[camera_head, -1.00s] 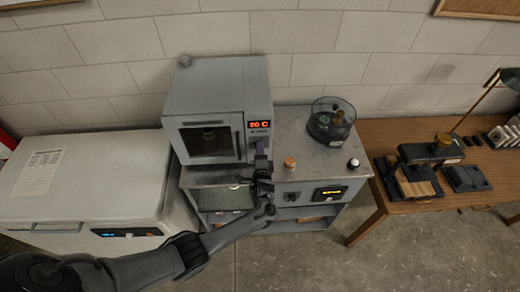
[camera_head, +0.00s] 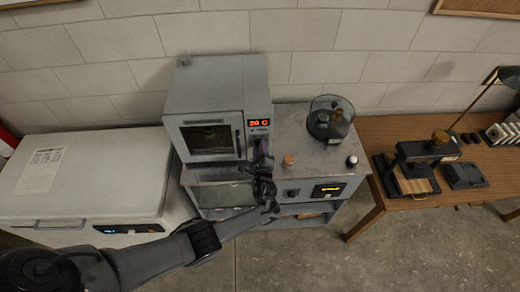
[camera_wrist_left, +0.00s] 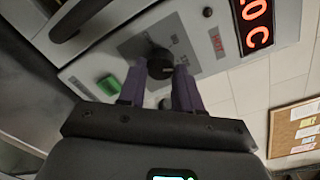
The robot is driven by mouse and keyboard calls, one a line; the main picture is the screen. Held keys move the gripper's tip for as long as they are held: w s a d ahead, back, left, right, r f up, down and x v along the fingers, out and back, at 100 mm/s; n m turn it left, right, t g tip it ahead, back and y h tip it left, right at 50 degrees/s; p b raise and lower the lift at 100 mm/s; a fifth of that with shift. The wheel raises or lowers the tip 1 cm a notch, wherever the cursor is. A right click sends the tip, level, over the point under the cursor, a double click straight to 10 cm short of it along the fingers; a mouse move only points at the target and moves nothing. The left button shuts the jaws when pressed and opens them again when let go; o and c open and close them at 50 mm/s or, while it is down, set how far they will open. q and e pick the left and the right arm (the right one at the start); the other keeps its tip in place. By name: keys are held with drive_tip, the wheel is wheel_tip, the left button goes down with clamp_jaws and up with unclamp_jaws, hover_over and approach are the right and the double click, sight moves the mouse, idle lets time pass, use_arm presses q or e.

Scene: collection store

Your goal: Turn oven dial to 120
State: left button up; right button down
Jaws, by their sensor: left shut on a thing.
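The grey oven (camera_head: 203,95) stands on a metal bench, its door closed. Its red display (camera_head: 259,124) seems to read 20 C; it also shows, partly cut off, in the left wrist view (camera_wrist_left: 254,24). The black dial (camera_wrist_left: 160,63) sits on the oven's panel below the display. My left gripper (camera_head: 260,150) is at the panel, and its purple fingers (camera_wrist_left: 160,78) are shut on the dial, one on each side. In the head view the gripper hides the dial. My right gripper is not in view.
A green button (camera_wrist_left: 109,85) is close beside the dial, and the oven's door handle (camera_head: 239,144) is left of the gripper. A round clear-lidded device (camera_head: 331,119) stands on the bench (camera_head: 290,127). A white chest (camera_head: 85,185) is left, a wooden table (camera_head: 400,130) right.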

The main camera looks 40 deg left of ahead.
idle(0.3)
use_arm(q)
drive_tip(key=o, duration=1)
drive_tip(key=shift+o, duration=0.2)
drive_tip(key=p+v, duration=0.2)
drive_tip(key=v, duration=0.9)
drive_tip(key=shift+f, duration=0.15)
